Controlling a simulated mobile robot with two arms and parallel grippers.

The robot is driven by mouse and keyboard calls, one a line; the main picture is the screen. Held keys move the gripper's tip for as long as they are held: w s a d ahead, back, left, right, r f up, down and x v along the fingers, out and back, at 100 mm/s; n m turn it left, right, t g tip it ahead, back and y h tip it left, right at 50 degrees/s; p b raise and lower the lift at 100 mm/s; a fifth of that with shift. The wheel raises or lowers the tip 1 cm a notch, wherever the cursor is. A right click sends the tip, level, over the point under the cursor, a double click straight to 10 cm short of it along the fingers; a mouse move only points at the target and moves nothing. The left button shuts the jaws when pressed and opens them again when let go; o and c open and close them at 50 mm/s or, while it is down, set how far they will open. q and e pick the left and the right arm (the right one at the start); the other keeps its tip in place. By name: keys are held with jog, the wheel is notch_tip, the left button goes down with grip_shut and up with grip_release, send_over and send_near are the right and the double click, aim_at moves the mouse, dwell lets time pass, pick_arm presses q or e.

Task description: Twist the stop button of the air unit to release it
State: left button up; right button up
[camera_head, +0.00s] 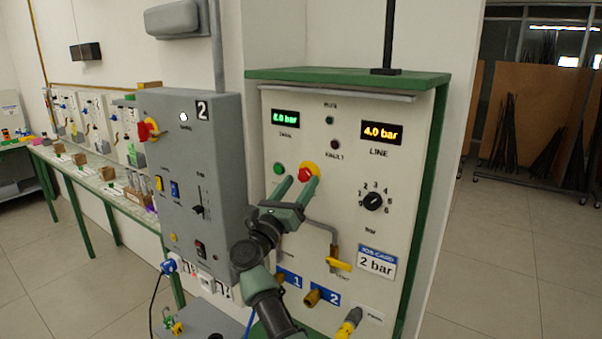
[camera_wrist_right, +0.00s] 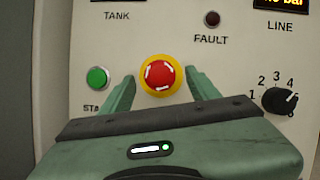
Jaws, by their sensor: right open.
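The stop button is a red mushroom head (camera_head: 304,174) on a yellow ring, on the pale front panel of the air unit (camera_head: 400,150). In the right wrist view the red button (camera_wrist_right: 160,75) shows white arrow marks and sits centred between the fingertips. My right gripper (camera_head: 296,187) is open, with one green finger on each side of the button. In the right wrist view its fingers (camera_wrist_right: 160,85) look apart from the button; contact cannot be told. My left gripper is not in view.
A green start button (camera_wrist_right: 97,77) sits left of the stop button. A pressure knob (camera_head: 373,201), yellow-handled valve (camera_head: 339,264) and couplings are on the panel. A grey box marked 2 (camera_head: 220,125) stands out close on the left. A long bench (camera_head: 100,185) runs behind.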

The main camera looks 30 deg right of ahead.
jog(key=shift+p+x, duration=0.3)
jog(key=shift+x, duration=0.7)
grip_shut()
jog(key=m+g+b, duration=0.1)
jog(key=b, duration=0.4)
jog(key=f+m+h+b, duration=0.1)
jog(key=m+b, duration=0.1)
jog(key=b, duration=0.2)
jog(key=shift+a+f+g+b, duration=0.15)
jog(key=shift+g+b, duration=0.25)
jog(key=m+g+b, duration=0.1)
jog(key=m+b, duration=0.1)
jog(key=b, duration=0.1)
jog(key=m+g+b, duration=0.1)
jog(key=m+b, duration=0.1)
jog(key=b, duration=0.1)
jog(key=m+g+b, duration=0.1)
jog(key=m+b, duration=0.1)
jog(key=b, duration=0.2)
jog(key=shift+r+h, duration=0.3)
jog(key=shift+r, duration=0.1)
jog(key=shift+a+r+m+b, duration=0.1)
jog(key=shift+r+m+b, duration=0.1)
jog(key=shift+m+b, duration=0.45)
jog(key=shift+r+m+g+b, duration=0.25)
jog(key=shift+m+g+b, duration=0.05)
jog(key=shift+m+g, duration=0.3)
jog(key=shift+r, duration=0.1)
